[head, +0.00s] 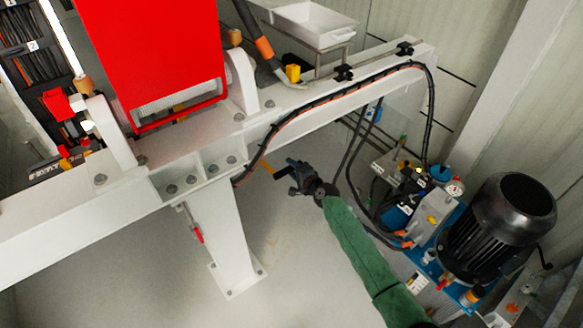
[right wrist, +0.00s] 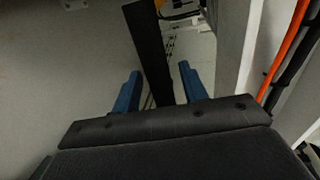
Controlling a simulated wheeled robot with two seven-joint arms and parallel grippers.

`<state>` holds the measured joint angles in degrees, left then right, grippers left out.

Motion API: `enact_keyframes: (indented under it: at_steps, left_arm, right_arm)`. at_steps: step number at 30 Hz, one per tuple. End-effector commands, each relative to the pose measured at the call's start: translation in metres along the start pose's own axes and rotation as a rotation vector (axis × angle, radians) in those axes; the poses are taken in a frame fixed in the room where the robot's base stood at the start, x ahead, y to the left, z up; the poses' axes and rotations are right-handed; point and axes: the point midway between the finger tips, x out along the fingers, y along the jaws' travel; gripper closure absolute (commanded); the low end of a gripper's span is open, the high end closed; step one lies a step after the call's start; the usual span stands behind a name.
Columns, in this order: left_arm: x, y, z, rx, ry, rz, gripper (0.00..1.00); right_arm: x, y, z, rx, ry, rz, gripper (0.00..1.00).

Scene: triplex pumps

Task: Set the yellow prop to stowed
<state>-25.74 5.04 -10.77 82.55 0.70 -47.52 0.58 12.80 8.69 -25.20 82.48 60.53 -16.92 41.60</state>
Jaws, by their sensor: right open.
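A small yellow piece (head: 267,168) shows just left of my right gripper, below the white beam; it may be part of the yellow prop, but I cannot tell its full shape. My right gripper (head: 290,177) is open beside it, pointing left. In the right wrist view, a dark bar (right wrist: 147,45) stands between the two blue fingers, with gaps on both sides. A yellow-orange bit (right wrist: 178,6) shows at the top, beyond the bar. Another yellow block (head: 292,73) sits on the beam. My left gripper is not in view.
The white beam (head: 330,96) carries black and orange cables just above my right gripper. A red panel (head: 165,50) stands over it. The black motor (head: 500,225) and hydraulic unit are at the right. A white leg (head: 222,230) stands to the left, with clear floor around it.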

Motion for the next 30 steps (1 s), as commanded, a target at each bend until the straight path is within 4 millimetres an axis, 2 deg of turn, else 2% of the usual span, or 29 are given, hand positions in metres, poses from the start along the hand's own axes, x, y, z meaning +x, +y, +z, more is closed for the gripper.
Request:
enact_keyframes:
  at_steps: [11,14,18,30]
  left_arm:
    - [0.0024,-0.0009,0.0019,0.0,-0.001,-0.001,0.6]
    - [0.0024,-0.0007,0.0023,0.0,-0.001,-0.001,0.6]
    - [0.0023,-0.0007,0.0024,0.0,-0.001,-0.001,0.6]
    - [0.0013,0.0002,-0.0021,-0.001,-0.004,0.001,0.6]
  right_arm:
    - [0.006,0.0003,0.0001,-0.002,0.0,0.001,0.57]
    - [0.006,0.0002,0.0,-0.002,0.0,0.0,0.73]
    - [0.0059,0.0001,0.0,-0.002,0.0,0.0,1.0]
    - [0.0063,0.0038,-0.0002,-0.002,0.0,-0.004,1.0]
